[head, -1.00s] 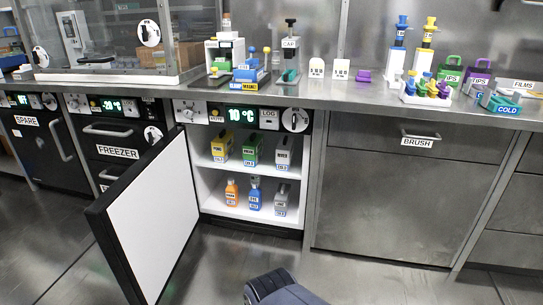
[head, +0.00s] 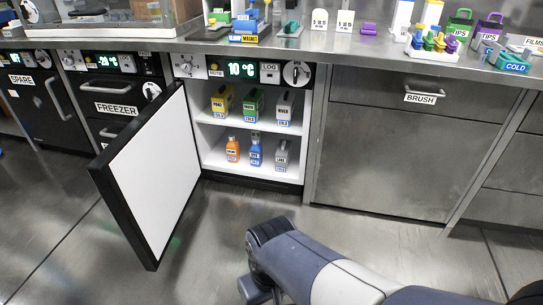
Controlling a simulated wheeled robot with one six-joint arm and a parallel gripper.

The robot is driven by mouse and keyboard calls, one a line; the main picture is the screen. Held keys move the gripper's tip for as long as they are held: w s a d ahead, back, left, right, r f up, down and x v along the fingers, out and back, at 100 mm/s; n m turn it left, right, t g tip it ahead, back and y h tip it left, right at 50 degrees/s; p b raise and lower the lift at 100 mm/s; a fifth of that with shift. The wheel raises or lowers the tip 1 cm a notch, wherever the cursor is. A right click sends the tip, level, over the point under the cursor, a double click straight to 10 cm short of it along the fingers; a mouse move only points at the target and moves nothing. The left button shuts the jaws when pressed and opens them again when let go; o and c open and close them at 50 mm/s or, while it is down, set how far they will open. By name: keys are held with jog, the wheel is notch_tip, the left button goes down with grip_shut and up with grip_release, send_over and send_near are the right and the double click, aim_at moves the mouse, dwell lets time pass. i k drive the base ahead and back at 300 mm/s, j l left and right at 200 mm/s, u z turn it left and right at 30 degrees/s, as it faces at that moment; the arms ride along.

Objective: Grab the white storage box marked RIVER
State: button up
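The white storage box marked RIVER (head: 284,106) stands upright on the upper shelf of the open cold cabinet (head: 245,186), at the right end of its row. A yellow box (head: 221,101) and a green box (head: 252,104) stand to its left on the same shelf. The box's front label faces out and nothing covers it. My arm shows at the bottom of the head view, in front of the cabinet and apart from it. My gripper is not in view.
The cabinet door (head: 150,170) stands wide open to the left. A counter (head: 300,43) overhangs the cabinet. The floor in front is clear apart from my arm.

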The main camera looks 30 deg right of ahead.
aim_at(285, 106)
jog(key=i+l+u, duration=0.2)
jog(key=i+l, duration=0.9)
jog(key=l, duration=0.15)
